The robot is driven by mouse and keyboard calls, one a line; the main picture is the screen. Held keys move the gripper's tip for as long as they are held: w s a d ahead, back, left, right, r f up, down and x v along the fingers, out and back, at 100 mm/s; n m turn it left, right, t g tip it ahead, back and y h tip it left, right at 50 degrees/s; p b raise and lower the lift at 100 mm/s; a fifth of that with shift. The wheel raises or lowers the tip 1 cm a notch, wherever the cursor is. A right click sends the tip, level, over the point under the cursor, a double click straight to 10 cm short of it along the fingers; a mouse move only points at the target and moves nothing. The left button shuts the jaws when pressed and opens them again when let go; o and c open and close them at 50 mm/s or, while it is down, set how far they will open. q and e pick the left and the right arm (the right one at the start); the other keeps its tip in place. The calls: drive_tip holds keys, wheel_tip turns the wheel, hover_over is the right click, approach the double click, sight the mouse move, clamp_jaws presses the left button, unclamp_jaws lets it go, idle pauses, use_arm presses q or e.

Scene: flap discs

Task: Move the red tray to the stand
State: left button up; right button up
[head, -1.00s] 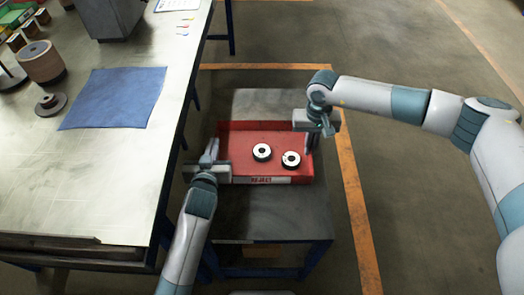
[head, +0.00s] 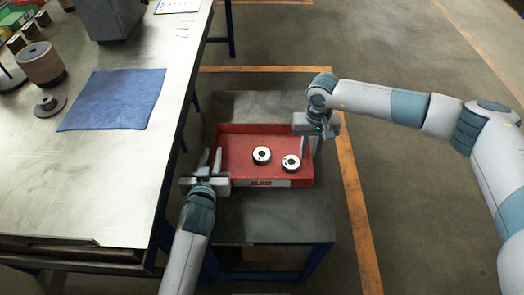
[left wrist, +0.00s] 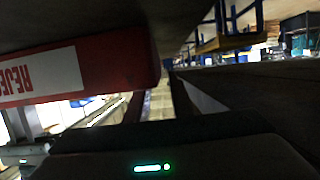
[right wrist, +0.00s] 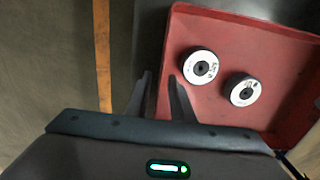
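The red tray (head: 235,150) rests on the low dark-topped stand (head: 275,228) with blue legs, with its white label facing my side. Two white and black discs (head: 261,155) (head: 291,162) lie in the tray. My left gripper (head: 211,159) is open at the tray's left wall, its fingers apart; I cannot tell whether they straddle the wall. The left wrist view shows the labelled tray wall (left wrist: 115,68) close by, without clear fingertips. My right gripper (head: 311,144) is open at the right wall. In the right wrist view its fingers (right wrist: 158,76) stand either side of the wall.
A workbench (head: 110,190) on the left holds a blue cloth (head: 112,99), a brown spool (head: 41,64) and a small dark disc (head: 49,105). Its edge runs close to my left arm. An orange floor line (head: 358,225) passes right of the stand, with open floor beyond.

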use_arm(q)
drive_tip(key=v, duration=0.8)
drive_tip(key=shift+s+r, duration=0.1)
drive_tip(key=shift+s, duration=0.05)
use_arm(e)
drive_tip(key=shift+r, duration=0.1)
wheel_tip(320, 180, up, 12)
idle(0.6)
idle(0.6)
